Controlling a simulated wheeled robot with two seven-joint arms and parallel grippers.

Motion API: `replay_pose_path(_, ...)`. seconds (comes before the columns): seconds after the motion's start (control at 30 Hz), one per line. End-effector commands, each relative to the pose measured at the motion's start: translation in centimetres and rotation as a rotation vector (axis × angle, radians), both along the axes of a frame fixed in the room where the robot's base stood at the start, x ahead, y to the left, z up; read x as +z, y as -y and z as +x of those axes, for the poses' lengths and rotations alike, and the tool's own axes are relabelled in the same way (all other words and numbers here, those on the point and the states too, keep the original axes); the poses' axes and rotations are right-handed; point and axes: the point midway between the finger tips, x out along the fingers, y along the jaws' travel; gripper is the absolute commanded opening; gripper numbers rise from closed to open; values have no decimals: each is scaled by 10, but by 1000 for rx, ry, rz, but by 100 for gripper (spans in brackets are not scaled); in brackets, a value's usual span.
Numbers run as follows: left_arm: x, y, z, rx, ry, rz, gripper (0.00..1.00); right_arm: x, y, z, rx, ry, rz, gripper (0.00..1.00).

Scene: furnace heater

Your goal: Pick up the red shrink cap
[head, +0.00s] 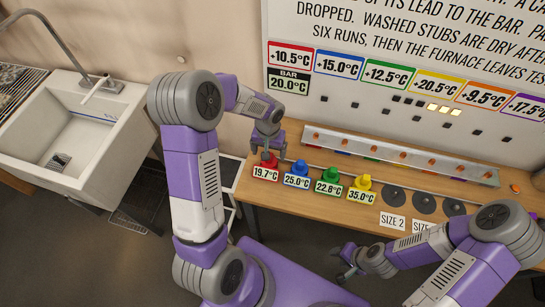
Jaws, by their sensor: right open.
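The red shrink cap (268,160) stands at the left end of a row of coloured caps on the wooden bench, behind a label reading 19.7°C. My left gripper (267,146) points down at the cap from above, its fingers at the cap's top. The fingers are small and partly merge with the cap, so I cannot tell whether they touch or grip it. My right gripper (350,265) is open and empty, low in front of the bench and well away from the red cap.
Blue (298,167), green (330,174) and yellow (363,182) caps stand to the right of the red one. A metal bar (400,155) runs behind them. Dark round discs (424,204) lie further right. A white sink (75,125) is at the left.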

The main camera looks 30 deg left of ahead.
Motion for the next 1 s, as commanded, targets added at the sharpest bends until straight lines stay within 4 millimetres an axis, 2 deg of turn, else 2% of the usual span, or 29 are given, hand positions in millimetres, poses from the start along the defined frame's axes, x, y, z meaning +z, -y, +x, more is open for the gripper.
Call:
replay_pose_path(0.4, -56, 2, -3, 1, -2, 0, 89, -3, 0, 0, 0, 0, 0, 43)
replay_pose_path(0.7, -60, 2, -3, 1, 0, -1, 88, -3, 0, 0, 0, 0, 0, 43)
replay_pose_path(1.0, -59, 2, -3, 0, 0, -1, 42, -3, 0, 0, 0, 0, 0, 43)
